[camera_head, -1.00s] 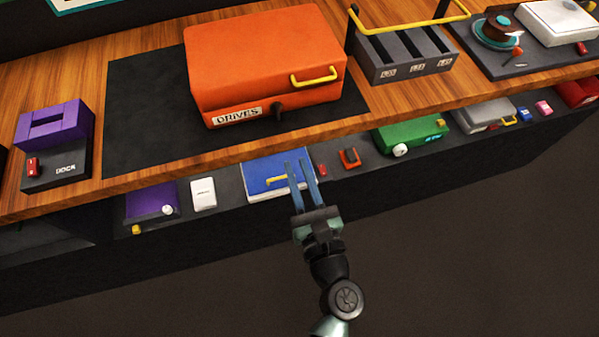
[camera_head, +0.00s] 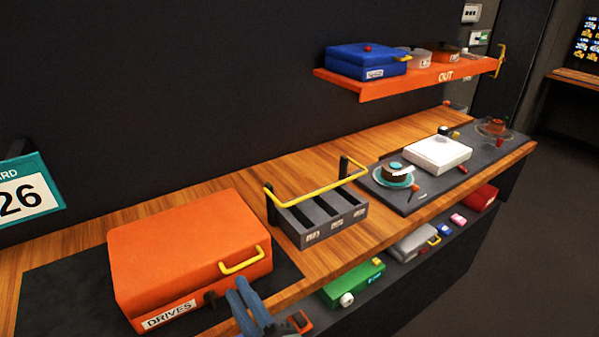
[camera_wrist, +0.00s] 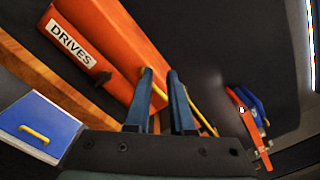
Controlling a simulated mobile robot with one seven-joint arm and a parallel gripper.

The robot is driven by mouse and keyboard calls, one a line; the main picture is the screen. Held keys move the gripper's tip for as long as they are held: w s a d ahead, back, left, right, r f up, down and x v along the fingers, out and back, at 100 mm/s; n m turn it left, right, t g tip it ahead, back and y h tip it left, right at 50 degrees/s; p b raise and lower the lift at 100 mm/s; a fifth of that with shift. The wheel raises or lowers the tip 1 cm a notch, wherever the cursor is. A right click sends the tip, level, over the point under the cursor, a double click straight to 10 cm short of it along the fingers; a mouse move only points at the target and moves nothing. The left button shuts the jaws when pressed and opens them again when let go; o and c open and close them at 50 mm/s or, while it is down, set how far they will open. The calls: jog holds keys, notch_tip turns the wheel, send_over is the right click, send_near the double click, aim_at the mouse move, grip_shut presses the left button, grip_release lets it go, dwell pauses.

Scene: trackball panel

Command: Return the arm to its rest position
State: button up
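My gripper (camera_head: 238,288) is at the bottom edge of the head view, in front of the orange DRIVES case (camera_head: 190,250), with its blue fingers pointing up. In the wrist view the two fingers (camera_wrist: 160,73) stand apart with an empty gap between them, so my gripper is open. The case's front and label fill the upper left of that view. I cannot tell how far the fingertips are from the case. Most of my arm is out of the head view.
The wooden counter (camera_head: 150,212) carries a grey slotted rack (camera_head: 297,236) with a yellow bar and a dark mat with a white box (camera_head: 437,153). An orange OUT shelf (camera_head: 415,83) hangs above. A lower shelf holds a green box (camera_head: 352,282). Floor at right is clear.

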jog(key=w+d+r+n+t+h+p, duration=0.1)
jog(key=w+d+r+n+t, duration=0.15)
jog(key=r+n, duration=0.8)
jog(key=w+d+r+n+t+h, duration=0.1)
jog(key=r+n+t+h, duration=0.15)
jog(key=r, duration=1.45)
jog(key=s+d+r+n+t+h, duration=0.2)
jog(key=s+r, duration=0.2)
jog(key=r, duration=0.3)
jog(key=s+d+r+n+t+h+p, duration=0.1)
jog(key=s+r+n+t+h, duration=0.1)
jog(key=r, duration=0.5)
jog(key=s+d+r+n+t+h, duration=0.2)
jog(key=s+r+t, duration=0.1)
jog(key=s+r, duration=0.2)
notch_tip(320, 180, up, 2)
jog(key=shift+s+d+r+n+h, duration=0.1)
jog(key=shift+s+d+n+h, duration=0.2)
jog(key=shift+d+n+h, duration=0.1)
